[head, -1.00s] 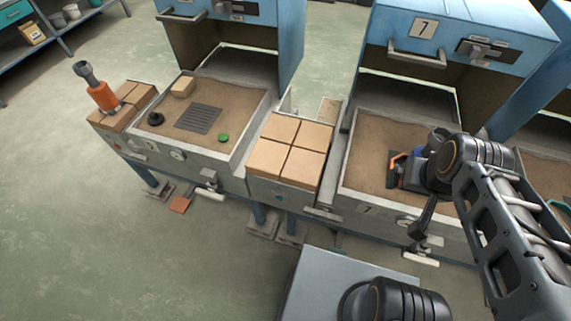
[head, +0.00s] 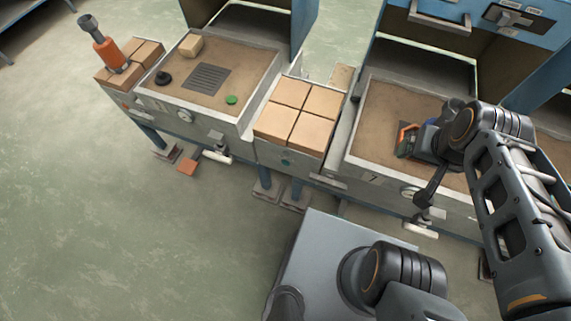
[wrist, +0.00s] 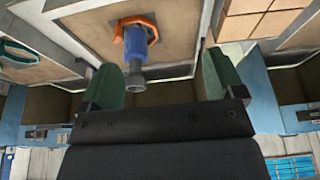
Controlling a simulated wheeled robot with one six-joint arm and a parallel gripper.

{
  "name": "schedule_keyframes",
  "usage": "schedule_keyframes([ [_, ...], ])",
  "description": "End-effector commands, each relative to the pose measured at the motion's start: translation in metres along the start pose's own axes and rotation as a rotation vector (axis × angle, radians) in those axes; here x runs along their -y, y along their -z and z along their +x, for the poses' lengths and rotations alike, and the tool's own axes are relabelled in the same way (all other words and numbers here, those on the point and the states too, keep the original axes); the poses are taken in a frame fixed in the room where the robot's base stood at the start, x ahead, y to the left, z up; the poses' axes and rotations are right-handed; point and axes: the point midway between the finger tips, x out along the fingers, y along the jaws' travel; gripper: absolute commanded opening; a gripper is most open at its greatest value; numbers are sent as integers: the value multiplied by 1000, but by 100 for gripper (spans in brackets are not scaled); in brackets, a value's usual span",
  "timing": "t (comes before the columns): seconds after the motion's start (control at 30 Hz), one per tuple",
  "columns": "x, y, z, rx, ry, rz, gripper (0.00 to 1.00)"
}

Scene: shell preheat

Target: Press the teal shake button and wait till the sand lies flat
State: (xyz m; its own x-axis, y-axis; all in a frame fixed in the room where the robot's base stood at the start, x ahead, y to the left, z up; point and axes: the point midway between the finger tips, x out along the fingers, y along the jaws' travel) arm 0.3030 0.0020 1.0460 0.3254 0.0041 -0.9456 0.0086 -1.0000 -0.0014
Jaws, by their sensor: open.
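A small round teal button (head: 286,161) shows on the front of the brick-topped stand between two sand trays. My gripper is well to the right of it, over the right sand tray (head: 352,165), which bears a 7. In the wrist view my gripper (wrist: 160,62) is open, its green fingers wide apart. An orange and blue piece (wrist: 135,42) with a grey knob shows between the fingers' directions, not held. Its orange part also shows in the head view (head: 406,135). The sand (head: 392,98) beside it looks fairly even; my arm hides the rest.
The left tray (head: 238,118) holds sand, a grate, a black knob, a tan block and a green disc (head: 231,100). An orange tool (head: 107,52) stands on bricks at far left. Pedals (head: 218,155) stick out below the trays. The floor at front left is clear.

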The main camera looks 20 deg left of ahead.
Motion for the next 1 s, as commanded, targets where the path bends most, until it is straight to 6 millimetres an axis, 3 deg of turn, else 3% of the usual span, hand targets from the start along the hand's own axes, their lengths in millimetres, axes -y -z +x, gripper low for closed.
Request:
schedule_keyframes([
  [0.07, 0, 0, 0, 0, 0, 0, 80],
  [0.9, 0, 0, 0, 0, 0, 0, 0],
  [1.0, 0, 0, 0, 0, 0, 0, 0],
])
